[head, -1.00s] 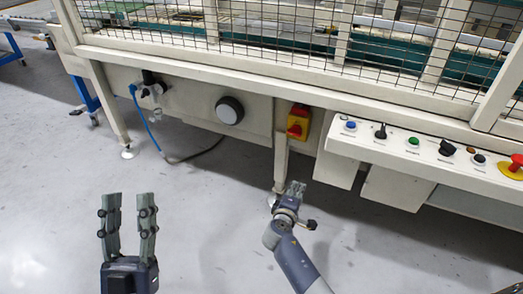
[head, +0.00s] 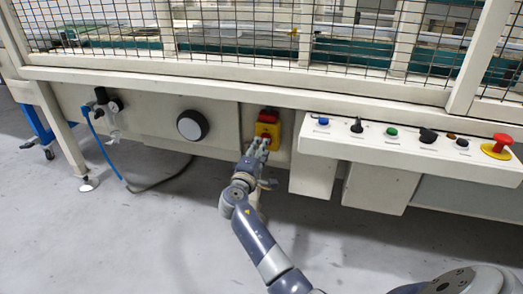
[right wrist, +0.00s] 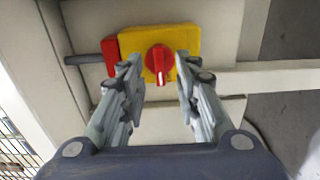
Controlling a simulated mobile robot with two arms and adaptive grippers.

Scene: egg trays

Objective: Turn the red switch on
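The red switch (right wrist: 159,60) is a round red knob on a yellow plate (right wrist: 187,40) with a red part at its side. A white mark on the knob points toward the gripper's palm in the right wrist view. In the head view the switch's yellow and red box (head: 267,124) sits on the machine's front post. My right gripper (right wrist: 158,68) is open, with one finger on each side of the knob; I cannot tell whether the fingers touch it. In the head view my right gripper (head: 258,146) is just below the box. My left gripper is not in view.
A slanted control panel (head: 375,147) with several buttons and knobs and a red emergency button (head: 502,140) juts out to the right. A round black dial (head: 192,125) and a blue hose (head: 97,137) are on the left. The floor in front is clear.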

